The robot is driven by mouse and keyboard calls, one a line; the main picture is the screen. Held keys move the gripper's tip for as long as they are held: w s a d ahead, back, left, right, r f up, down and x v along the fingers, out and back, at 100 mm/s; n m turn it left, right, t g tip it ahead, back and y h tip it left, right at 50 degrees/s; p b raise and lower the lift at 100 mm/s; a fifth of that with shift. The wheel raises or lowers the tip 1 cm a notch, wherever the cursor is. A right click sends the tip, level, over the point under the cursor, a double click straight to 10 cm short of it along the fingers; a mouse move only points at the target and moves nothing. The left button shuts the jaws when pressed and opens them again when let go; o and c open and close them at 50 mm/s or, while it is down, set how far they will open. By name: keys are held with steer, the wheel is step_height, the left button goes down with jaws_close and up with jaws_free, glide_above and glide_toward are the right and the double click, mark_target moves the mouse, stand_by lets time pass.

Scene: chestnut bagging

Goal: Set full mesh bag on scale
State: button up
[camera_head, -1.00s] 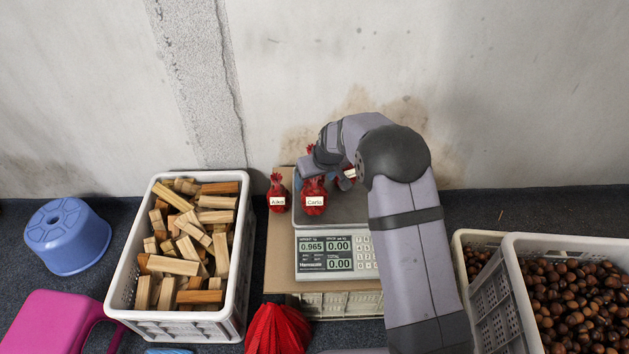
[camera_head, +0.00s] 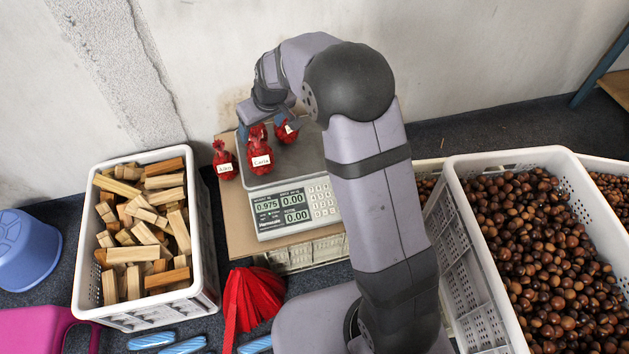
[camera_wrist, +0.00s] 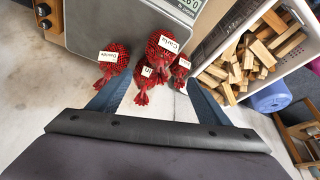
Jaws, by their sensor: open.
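The scale (camera_head: 298,165) has a grey pan and a display that looks like 0.975. A red mesh bag labelled Carla (camera_head: 259,152) stands on the pan. Another red bag (camera_head: 288,130) is on the pan to its right, partly behind my gripper. A bag labelled Aiko (camera_head: 224,161) stands beside the pan on the left. My gripper (camera_head: 269,128) is over the back of the pan, its jaws apart. In the wrist view, a partly readable bag (camera_wrist: 148,76) lies between the open blue fingers (camera_wrist: 157,84), with Carla (camera_wrist: 164,46), Davide (camera_wrist: 112,62) and Aiko (camera_wrist: 181,68) around it. Contact is unclear.
A white crate of wood blocks (camera_head: 212,292) stands left of the scale. A crate of chestnuts (camera_head: 465,215) stands on the right. Red empty netting (camera_head: 250,298) lies in front. A blue stool (camera_head: 25,250) and pink object (camera_head: 40,330) are at far left.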

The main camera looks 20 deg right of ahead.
steer(key=s+d+m+g, duration=0.1)
steer(key=s+d, duration=0.2)
steer(key=s, duration=0.7)
steer(key=s+d+m+g+h, duration=0.1)
steer(key=s+d, duration=0.3)
steer(key=s, duration=0.7)
steer(key=s+d+m+g, duration=0.2)
steer(key=s+d, duration=0.1)
steer(key=s, duration=0.8)
steer(key=shift+d+f+h, duration=0.15)
steer(key=shift+d+h, duration=0.15)
steer(key=shift+d, duration=0.05)
steer(key=shift+w, duration=0.1)
step_height(320, 180, up, 28)
steer(key=p, duration=2.8)
